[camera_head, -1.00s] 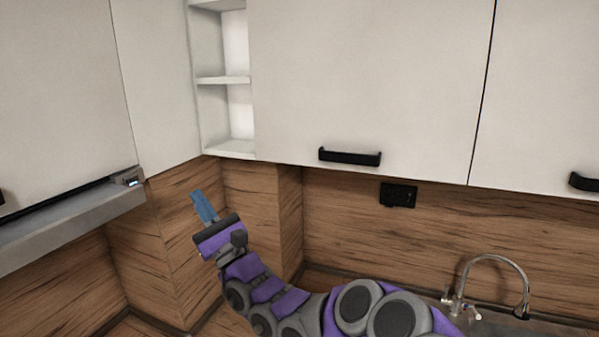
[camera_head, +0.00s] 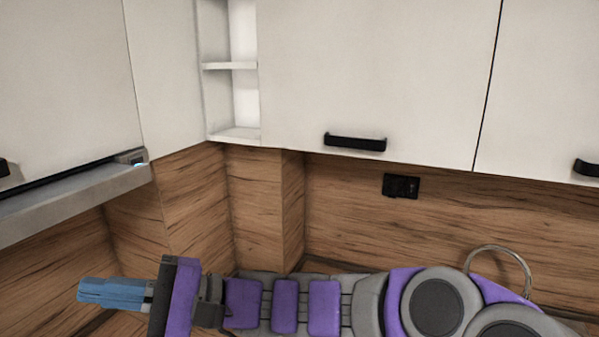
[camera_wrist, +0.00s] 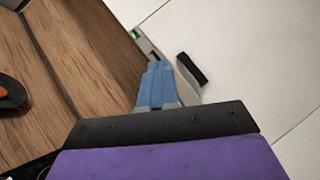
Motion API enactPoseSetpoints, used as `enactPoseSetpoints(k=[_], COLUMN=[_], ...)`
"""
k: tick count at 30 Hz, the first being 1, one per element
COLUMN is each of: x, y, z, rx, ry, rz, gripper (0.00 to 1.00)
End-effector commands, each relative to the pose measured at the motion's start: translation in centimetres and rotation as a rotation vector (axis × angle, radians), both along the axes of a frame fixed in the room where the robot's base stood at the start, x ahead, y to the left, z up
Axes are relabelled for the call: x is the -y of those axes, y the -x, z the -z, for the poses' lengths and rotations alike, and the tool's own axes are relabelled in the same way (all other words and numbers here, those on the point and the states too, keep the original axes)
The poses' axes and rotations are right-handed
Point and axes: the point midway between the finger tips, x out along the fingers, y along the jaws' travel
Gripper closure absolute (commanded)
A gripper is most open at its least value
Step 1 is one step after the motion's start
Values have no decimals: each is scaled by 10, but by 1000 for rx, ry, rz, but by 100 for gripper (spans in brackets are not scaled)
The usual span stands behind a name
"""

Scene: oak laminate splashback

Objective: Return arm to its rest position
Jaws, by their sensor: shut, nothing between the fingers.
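My gripper (camera_head: 112,293) has blue fingers and shows at the lower left of the head view, pointing left. Its fingers are together with nothing between them. My purple and grey arm stretches across the bottom of that view, roughly level. In the wrist view the blue fingers (camera_wrist: 158,82) are also together, in front of the wood splashback and white cabinet fronts. The gripper appears clear of the cabinets.
White wall cabinets (camera_head: 380,80) with black handles (camera_head: 355,143) hang above the arm. A grey range hood (camera_head: 75,198) is at left. An open shelf (camera_head: 232,66) fills the corner. The faucet (camera_head: 505,258) is partly hidden behind my arm. A black socket (camera_head: 401,186) is on the splashback (camera_head: 440,215).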

Motion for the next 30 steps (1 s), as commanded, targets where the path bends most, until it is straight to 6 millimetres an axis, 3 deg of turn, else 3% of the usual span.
enactPoseSetpoints(k=[1,3,6,11,16,21,24,27,30], x=[7,20,46,109,194,285,327,355,368], y=[25,55,86,111,121,128,133,137,139], z=[26,62,120,209,288,334,345,349,349], rx=[77,170,285,424,517,549,545,538,535], ry=[91,225,429,766,1141,1487,1634,1726,1766], rz=[-33,-80,-132,-179,-202,-207,-210,-211,-213], gripper=[100,100,100,100,100,100,100,100,100])
